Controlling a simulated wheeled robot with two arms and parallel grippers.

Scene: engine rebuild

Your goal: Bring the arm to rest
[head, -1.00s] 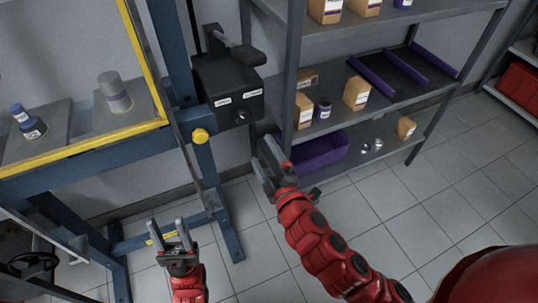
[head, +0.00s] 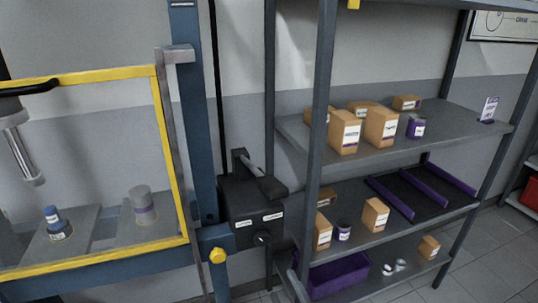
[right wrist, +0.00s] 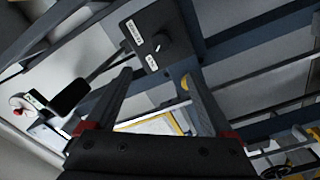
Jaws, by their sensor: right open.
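My right gripper (right wrist: 157,76) shows only in the right wrist view. Its two dark fingers are spread apart with nothing between them, so it is open and empty. Beyond the fingertips is the black control box (right wrist: 150,35) with two white labels and a knob. The same box (head: 248,208) shows in the head view beside the blue press frame (head: 192,120). Neither gripper is visible in the head view. My left gripper is not in view.
The press has a yellow-edged guard (head: 90,265), with a grey cylinder (head: 144,205) and a blue-capped bottle (head: 55,222) behind it. A grey shelf unit (head: 460,125) at right holds several boxes and a purple bin (head: 340,276). Tiled floor (head: 480,270) is open at lower right.

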